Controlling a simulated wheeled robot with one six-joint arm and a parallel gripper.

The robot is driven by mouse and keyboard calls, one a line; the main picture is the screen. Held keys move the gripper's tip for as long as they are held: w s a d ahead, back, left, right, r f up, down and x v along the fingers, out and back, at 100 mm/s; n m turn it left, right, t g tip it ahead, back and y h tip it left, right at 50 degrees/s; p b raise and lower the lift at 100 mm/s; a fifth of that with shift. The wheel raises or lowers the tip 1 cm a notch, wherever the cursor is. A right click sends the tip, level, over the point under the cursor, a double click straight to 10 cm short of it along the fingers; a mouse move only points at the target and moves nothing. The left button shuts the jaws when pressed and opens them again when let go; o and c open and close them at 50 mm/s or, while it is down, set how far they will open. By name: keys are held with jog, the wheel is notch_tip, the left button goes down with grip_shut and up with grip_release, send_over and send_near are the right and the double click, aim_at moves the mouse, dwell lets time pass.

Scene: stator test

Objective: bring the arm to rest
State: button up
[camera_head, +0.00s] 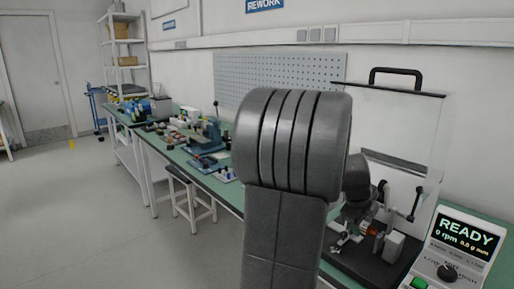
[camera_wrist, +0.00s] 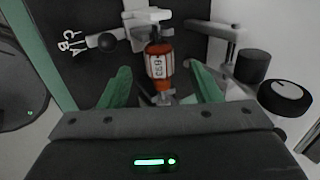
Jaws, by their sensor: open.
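My gripper (camera_wrist: 162,84) is open in the wrist view, its two green fingers spread apart. A small orange-red part with a white label (camera_wrist: 158,62) lies in the test fixture ahead of and between the fingers. I see a gap on each side of it, and neither finger appears to touch it. In the head view my dark grey arm fills the middle and hides part of the bench. The fixture (camera_head: 375,238) shows to the right of the arm, with a small orange patch in it. My fingers cannot be made out there.
A tester panel (camera_head: 463,243) reads READY at the lower right. A clear cover with a black handle (camera_head: 396,75) stands raised behind the fixture. The green bench (camera_head: 230,192) carries tools and parts to the left. A stool (camera_head: 183,182) stands before it; the left floor is clear.

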aim_at(364, 225)
jog(key=x, duration=0.3)
jog(key=shift+f, duration=0.3)
jog(key=shift+w+r+p, duration=0.1)
jog(key=shift+r+p, duration=0.55)
jog(key=shift+p, duration=0.1)
notch_tip(364, 225, up, 2)
jog(key=p, duration=0.3)
jog(key=shift+f, duration=0.2)
jog(key=shift+a, duration=0.1)
